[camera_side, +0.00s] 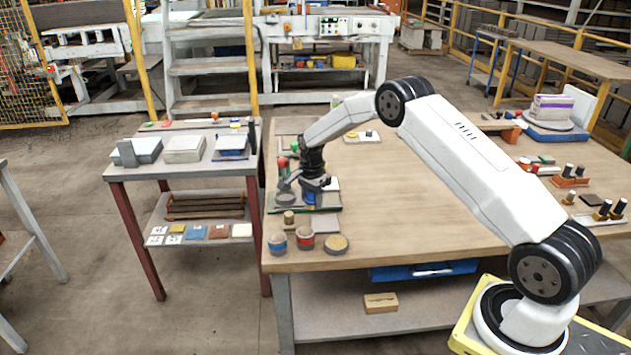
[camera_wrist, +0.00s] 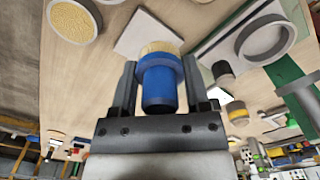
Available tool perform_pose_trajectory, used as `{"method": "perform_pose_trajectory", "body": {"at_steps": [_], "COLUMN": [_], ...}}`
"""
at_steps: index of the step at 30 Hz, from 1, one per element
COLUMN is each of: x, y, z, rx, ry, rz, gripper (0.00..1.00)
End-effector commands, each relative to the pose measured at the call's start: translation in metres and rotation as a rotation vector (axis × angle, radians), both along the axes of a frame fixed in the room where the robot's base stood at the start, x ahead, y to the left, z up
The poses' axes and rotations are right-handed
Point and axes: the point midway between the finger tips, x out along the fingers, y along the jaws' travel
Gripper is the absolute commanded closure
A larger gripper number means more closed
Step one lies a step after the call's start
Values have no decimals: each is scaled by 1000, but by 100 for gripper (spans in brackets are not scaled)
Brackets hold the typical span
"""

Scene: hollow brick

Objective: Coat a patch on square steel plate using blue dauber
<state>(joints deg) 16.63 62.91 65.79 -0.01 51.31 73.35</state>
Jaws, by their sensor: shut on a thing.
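My gripper (camera_wrist: 160,85) is shut on the blue dauber (camera_wrist: 158,88), with one finger on each side of it. The dauber's pale yellow tip (camera_wrist: 162,47) points away from the gripper. In the side view my gripper (camera_side: 309,192) is low over the front left of the table, and a bit of the blue dauber (camera_side: 310,200) shows beneath it. A pale square plate (camera_wrist: 147,30), seemingly the steel plate, lies just beyond the tip in the wrist view. It shows as a grey square (camera_side: 326,224) in the side view. I cannot tell whether the tip touches it.
A grey round dish (camera_wrist: 266,37) sits on a green-edged tray beside the gripper. A round dish with a yellow textured top (camera_wrist: 72,22) lies on the other side. Blue-banded (camera_side: 277,244) and red-banded (camera_side: 305,239) pots stand at the table's front edge. The table's middle is clear.

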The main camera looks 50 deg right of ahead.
Motion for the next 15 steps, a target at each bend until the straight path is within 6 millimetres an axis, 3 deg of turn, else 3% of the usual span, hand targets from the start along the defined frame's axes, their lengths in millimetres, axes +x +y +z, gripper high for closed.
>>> {"method": "perform_pose_trajectory", "body": {"at_steps": [15], "x": [0], "y": [0], "z": [-47], "rx": [0], "ry": [0], "rz": [2], "gripper": [87]}}
